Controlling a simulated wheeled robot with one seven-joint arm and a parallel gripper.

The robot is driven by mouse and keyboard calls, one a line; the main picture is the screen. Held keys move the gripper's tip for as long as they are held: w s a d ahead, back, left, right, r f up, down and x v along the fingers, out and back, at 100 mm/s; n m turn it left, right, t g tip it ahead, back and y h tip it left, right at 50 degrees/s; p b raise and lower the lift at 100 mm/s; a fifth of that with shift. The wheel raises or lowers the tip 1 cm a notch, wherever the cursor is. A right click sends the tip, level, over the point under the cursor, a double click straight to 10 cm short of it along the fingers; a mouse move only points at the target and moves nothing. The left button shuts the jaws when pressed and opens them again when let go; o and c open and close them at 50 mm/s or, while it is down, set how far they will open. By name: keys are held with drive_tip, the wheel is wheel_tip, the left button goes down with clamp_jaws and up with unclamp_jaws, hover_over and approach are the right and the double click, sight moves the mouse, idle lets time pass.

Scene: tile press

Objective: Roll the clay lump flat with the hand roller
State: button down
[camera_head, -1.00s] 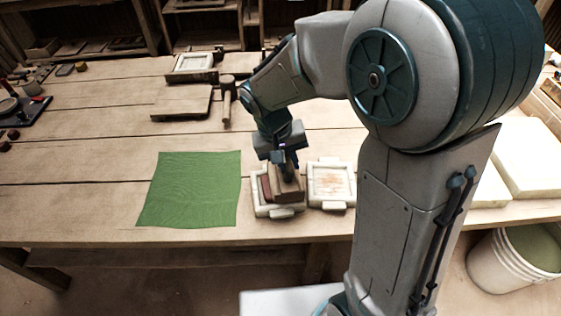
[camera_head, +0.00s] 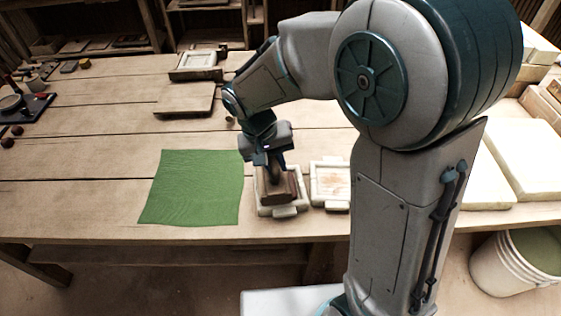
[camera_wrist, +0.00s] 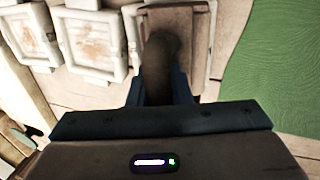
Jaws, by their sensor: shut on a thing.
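My gripper (camera_head: 275,168) reaches down over a pale-framed mould (camera_head: 282,211) at the table's front edge. Its fingers are shut on the dark rounded handle (camera_wrist: 160,58) of a brown wooden block (camera_head: 283,190), which covers most of the mould's inside. The block also shows in the wrist view (camera_wrist: 190,35). I cannot tell whether it touches what lies beneath. I cannot make out the clay lump. Only a small end of what may be the hand roller (camera_head: 229,120) shows beside the wooden board, the rest hidden by my arm.
A second pale mould (camera_head: 331,168) stands close on the right. A green cloth (camera_head: 192,190) lies flat to the left. A wooden board (camera_head: 185,99) and a framed piece (camera_head: 197,60) lie farther back. The left table is mostly clear. A white bucket (camera_head: 493,267) stands at right.

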drive_tip(key=shift+s+a+f, duration=0.1)
drive_tip(key=shift+a+f, duration=0.05)
drive_tip(key=shift+a, duration=0.25)
drive_tip(key=shift+w+d, duration=0.15)
drive_tip(key=shift+d, duration=1.1)
drive_tip(key=shift+w+d, duration=0.1)
drive_tip(key=shift+d, duration=1.1)
drive_tip(key=shift+s+a+f, duration=0.1)
drive_tip(key=shift+s+a, duration=0.1)
drive_tip(key=shift+a, duration=1.05)
drive_tip(key=shift+s+a, duration=0.15)
drive_tip(key=shift+a, duration=0.95)
drive_tip(key=shift+w+d+r, duration=0.15)
drive_tip(key=shift+d, duration=1.05)
drive_tip(key=shift+w+d+r, duration=0.1)
drive_tip(key=shift+w+d, duration=0.05)
drive_tip(key=shift+d, duration=1.05)
drive_tip(key=shift+a, duration=1.3)
drive_tip(key=shift+s+a+f+b, duration=0.1)
drive_tip(key=shift+a+f+b, duration=0.1)
drive_tip(key=shift+a, duration=0.4)
drive_tip(key=shift+s+a+f+b, duration=0.1)
drive_tip(key=shift+a+f+b, duration=0.1)
drive_tip(key=shift+a, duration=0.35)
